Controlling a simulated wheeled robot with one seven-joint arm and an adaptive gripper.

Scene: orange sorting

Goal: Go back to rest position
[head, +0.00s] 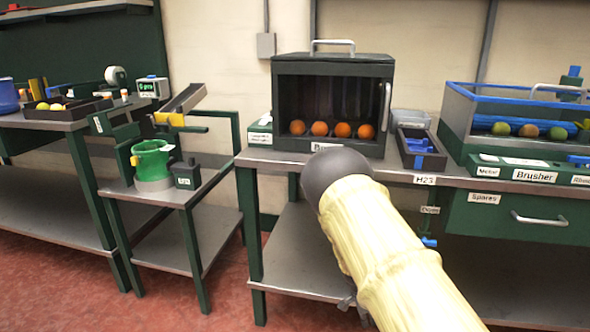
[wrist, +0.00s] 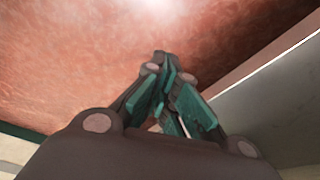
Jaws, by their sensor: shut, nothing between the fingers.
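My gripper (wrist: 168,78) shows in the wrist view with its green-padded fingers drawn together and nothing between them. It hangs over the red floor (wrist: 80,50), with a grey metal surface (wrist: 270,105) to its right. In the head view my arm, in a cream sleeve with a dark rounded joint, reaches up from the bottom right in front of the middle bench (head: 258,160). The gripper is mostly hidden there; a small dark part shows beside the sleeve, low down.
A dark box (head: 335,62) on the middle bench holds several oranges (head: 319,128). To its right are a blue-handled tray (head: 421,148) and a clear-sided brusher bin (head: 458,112) with fruit. A green bucket (head: 151,160) stands on the lower left table. Red floor (head: 60,290) is open at lower left.

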